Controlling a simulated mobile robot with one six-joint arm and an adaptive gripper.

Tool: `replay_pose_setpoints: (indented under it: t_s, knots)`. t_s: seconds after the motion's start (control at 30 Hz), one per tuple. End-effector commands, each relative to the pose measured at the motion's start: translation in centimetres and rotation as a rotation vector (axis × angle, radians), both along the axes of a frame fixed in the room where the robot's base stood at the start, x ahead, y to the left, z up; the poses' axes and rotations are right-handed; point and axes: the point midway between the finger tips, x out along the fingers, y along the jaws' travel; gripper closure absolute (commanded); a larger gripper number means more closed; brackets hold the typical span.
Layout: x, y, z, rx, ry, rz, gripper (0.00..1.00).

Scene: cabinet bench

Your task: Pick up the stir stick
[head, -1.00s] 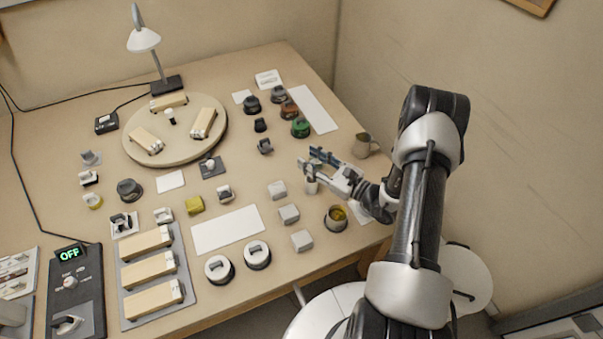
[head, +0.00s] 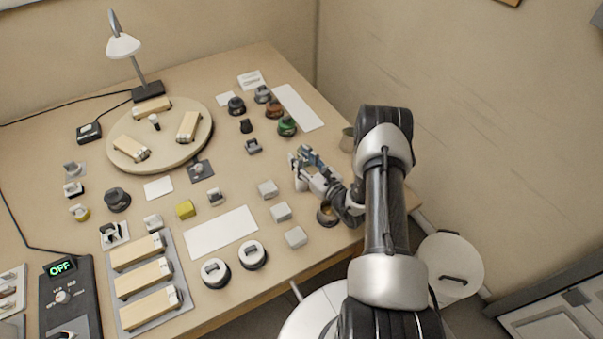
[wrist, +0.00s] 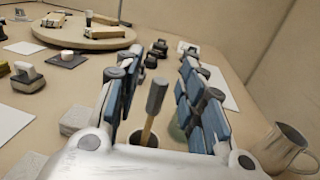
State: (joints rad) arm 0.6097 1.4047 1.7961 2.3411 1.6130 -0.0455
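The stir stick (wrist: 156,95), with a thick grey upper end and a thin wooden shaft, stands slightly tilted in a small cup (wrist: 146,139) in the wrist view. My gripper (wrist: 157,66) is open, with one blue-padded finger on each side of the stick. Gaps show between the stick and both fingers. In the head view my gripper (head: 301,160) is low over the right part of the bench, and it hides the stick and small cup there.
A grey jug (wrist: 282,147) stands to the right of my gripper. Pale blocks (head: 281,212) stand to the left. Dark-based knobs (head: 286,126) and a white strip (head: 298,107) lie beyond.

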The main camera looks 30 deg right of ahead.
Motion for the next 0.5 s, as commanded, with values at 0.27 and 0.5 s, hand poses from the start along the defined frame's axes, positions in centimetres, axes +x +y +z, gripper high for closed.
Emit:
replay_pose_setpoints:
  t_s: [0.27,0.5]
  knots:
    - [0.04,0.0,0.03,0.0,0.001,0.0,0.68]
    - [0.02,0.0,0.01,0.001,0.001,0.0,0.84]
